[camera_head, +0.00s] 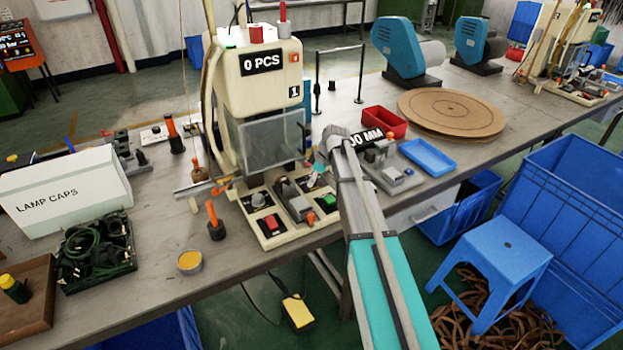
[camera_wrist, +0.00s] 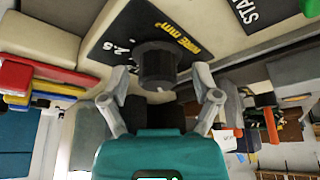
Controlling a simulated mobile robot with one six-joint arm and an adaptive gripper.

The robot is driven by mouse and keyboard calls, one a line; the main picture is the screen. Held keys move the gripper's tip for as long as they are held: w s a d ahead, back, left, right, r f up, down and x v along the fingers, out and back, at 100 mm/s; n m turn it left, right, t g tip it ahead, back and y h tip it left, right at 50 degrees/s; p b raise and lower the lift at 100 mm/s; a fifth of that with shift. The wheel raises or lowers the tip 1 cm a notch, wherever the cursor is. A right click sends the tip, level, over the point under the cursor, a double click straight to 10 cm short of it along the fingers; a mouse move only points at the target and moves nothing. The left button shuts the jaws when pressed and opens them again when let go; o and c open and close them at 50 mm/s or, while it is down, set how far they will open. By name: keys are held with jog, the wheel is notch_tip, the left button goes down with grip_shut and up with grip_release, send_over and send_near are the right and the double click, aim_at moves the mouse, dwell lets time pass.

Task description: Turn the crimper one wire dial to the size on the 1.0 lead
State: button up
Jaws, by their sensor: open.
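The crimper (camera_head: 262,85) is a cream bench machine with a "0 PCS" display and a "1" label. In the wrist view its round black wire dial (camera_wrist: 157,66) stands on a dark panel marked with yellow "WIRE" lettering and a "2.5". The dial's pointer setting is not clear. My gripper (camera_wrist: 162,76) is open, with one finger on each side of the dial; I cannot tell whether either touches it. In the head view my gripper (camera_head: 322,165) is at the crimper's right front, partly hidden by my arm. I cannot make out a 1.0 label on any lead.
Dark cables lie in a black tray (camera_head: 128,262) beside the lamp caps box (camera_head: 65,195). A red bin (camera_head: 384,122), a blue tray (camera_head: 428,157) and a round wooden turntable (camera_head: 450,112) are right of the crimper. Small fixtures crowd the crimper's base (camera_head: 270,241).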

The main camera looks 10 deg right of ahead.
notch_tip(320, 180, up, 9)
jog(key=p, duration=0.9)
jog(key=shift+w+r, duration=0.1)
jog(key=shift+r+p, duration=0.45)
jog(key=shift+p, duration=0.1)
